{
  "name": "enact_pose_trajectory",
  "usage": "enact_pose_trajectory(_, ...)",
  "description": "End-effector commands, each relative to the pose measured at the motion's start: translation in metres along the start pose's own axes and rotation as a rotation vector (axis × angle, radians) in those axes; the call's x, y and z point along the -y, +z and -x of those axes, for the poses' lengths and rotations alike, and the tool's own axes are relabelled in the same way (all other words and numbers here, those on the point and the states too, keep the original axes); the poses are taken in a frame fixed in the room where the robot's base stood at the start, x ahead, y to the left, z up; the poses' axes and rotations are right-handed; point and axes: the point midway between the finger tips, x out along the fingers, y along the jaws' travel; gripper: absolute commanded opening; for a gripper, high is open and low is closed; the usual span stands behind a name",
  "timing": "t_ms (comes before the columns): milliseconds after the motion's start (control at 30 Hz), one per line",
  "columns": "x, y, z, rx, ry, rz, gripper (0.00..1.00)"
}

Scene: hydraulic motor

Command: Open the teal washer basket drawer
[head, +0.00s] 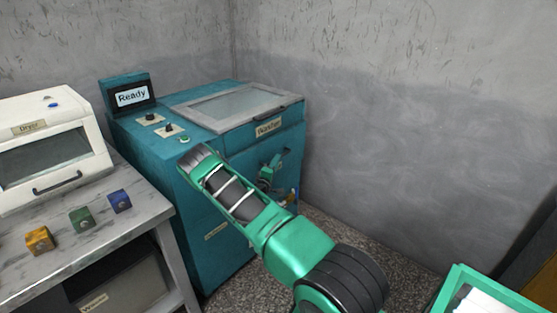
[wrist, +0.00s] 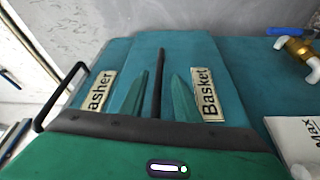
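The teal washer (head: 225,165) stands against the corner walls. A thin dark bar (wrist: 159,80), apparently the drawer handle, lies between my two green fingers, with a gap on each side. My gripper (wrist: 161,97) is open at the drawer front; whether it touches the front I cannot tell. In the head view my gripper (head: 268,175) is small and partly hidden by my arm beside the dark handle (head: 284,154).
A black handle (wrist: 60,97) stands out left of my gripper in the wrist view. A brass tap with a blue lever (wrist: 297,46) and a "Max" plate (wrist: 296,135) are at right. A white dryer (head: 50,150) sits on a table at left. A green crate (head: 480,290) is at lower right.

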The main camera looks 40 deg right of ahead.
Motion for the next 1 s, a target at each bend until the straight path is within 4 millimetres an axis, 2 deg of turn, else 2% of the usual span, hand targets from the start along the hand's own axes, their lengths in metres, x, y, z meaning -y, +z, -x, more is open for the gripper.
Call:
enact_pose_trajectory(100, 0.0, 0.0, -0.02, 0.0, 0.001, -0.002, 0.29)
enact_pose_trajectory(300, 0.0, 0.0, -0.041, 0.0, 0.0, -0.001, 0.29)
enact_pose_trajectory(700, 0.0, 0.0, -0.047, 0.0, 0.0, 0.001, 0.29)
enact_pose_trajectory(833, 0.0, 0.0, -0.047, 0.0, 0.0, 0.001, 0.0)
enact_pose_trajectory(933, 0.0, 0.0, -0.047, 0.0, -0.001, 0.0, 0.0)
enact_pose_trajectory(967, 0.0, 0.004, -0.055, 0.0, 0.0, -0.001, 0.0)
enact_pose_trajectory(1000, 0.0, 0.003, -0.051, 0.0, -0.002, 0.0, 0.0)
